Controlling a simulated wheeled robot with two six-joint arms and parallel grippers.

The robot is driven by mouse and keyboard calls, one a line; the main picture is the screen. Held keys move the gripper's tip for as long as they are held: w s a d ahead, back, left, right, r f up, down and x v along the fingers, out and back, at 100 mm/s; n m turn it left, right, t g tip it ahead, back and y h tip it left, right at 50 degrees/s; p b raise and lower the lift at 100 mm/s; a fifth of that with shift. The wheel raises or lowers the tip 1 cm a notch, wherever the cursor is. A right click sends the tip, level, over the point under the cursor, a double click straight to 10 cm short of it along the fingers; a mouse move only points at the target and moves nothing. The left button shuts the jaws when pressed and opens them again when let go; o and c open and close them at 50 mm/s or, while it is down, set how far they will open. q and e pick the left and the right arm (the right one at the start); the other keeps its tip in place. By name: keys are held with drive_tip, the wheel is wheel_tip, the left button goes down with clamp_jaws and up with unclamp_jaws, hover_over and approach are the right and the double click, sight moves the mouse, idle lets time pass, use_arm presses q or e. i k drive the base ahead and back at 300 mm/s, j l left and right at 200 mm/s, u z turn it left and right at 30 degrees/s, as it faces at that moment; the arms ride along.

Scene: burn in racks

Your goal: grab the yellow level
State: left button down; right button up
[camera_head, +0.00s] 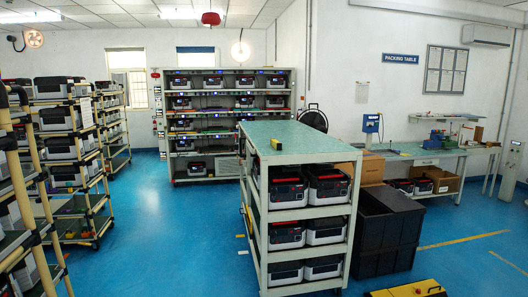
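A small yellow object with a dark end, which looks like the yellow level (276,144), lies on the green top of a grey shelf cart (300,133) in the middle of the room. It is near the left side of that top, and it is too small to make out its details. Nothing touches it from above. Neither of my grippers shows in the head view.
Boxy units fill the cart's lower shelves. A black bin (388,235) stands right of the cart, with a yellow-and-black object (408,289) on the floor in front. Racks stand at left and back; a packing bench (425,153) is at right. Blue floor (165,250) is clear left of the cart.

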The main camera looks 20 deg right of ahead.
sight(277, 145)
drive_tip(key=i+z, duration=0.15)
drive_tip(key=z, duration=0.7)
drive_tip(key=i+j+z, duration=0.2)
drive_tip(key=i+z, duration=0.25)
drive_tip(key=i+j+z, duration=0.4)
drive_tip(key=i, duration=0.15)
